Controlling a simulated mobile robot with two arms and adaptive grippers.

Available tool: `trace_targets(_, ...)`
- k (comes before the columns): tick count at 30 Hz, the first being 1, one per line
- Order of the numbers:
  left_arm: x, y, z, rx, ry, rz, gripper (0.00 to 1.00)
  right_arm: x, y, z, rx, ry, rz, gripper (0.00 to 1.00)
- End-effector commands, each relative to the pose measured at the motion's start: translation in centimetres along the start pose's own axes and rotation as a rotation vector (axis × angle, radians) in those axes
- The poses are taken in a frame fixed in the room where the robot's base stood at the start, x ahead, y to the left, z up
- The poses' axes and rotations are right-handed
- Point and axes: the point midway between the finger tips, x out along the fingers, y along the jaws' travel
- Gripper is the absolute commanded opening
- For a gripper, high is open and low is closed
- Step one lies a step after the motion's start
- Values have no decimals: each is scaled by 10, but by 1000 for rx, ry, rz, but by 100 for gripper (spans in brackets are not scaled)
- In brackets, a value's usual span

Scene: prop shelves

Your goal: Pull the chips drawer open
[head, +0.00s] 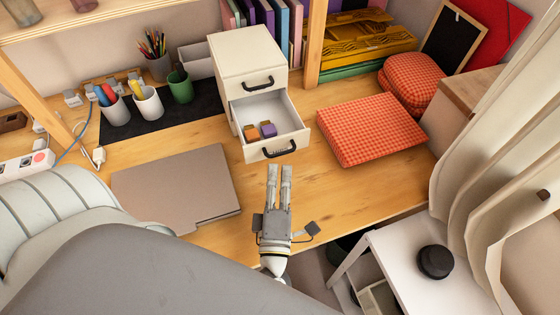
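A small cream cabinet (248,52) with two drawers stands on the wooden desk. Its upper drawer (257,86), with a dark handle, is shut. Its lower drawer (257,151) is pulled out and shows small orange, tan and purple blocks (260,131) inside. The lower drawer has a dark handle (279,149) on its front. My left gripper (279,167) is just in front of that handle, fingers pointing at it. A narrow gap shows between the fingers, with nothing visible between them. The tips look slightly apart from the handle. My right gripper is out of view.
A closed grey laptop (175,188) lies left of my gripper. A red checked cushion (370,129) lies to the right. Cups (148,103) stand on a dark mat at the left. A white side table (410,275) and curtain (480,150) are at the right.

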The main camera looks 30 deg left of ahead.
Motion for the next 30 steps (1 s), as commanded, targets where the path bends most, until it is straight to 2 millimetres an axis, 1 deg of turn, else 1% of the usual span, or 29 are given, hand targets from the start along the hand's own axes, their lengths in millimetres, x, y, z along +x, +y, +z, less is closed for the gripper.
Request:
trace_targets(1, -13, -1, 0, 3, -3, -5, 18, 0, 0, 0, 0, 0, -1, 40)
trace_targets(6, -48, -1, 0, 2, -2, -5, 18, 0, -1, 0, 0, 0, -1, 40)
trace_targets(9, -63, -1, 1, 3, -2, -3, 18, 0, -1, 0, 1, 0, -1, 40)
trace_targets(12, -73, 0, 1, 2, -1, -1, 18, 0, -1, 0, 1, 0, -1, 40)
trace_targets(17, -79, 0, 1, 1, -2, -1, 18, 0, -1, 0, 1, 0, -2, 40)
trace_targets(30, -79, 0, 1, 1, -1, 0, 18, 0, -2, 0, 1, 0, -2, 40)
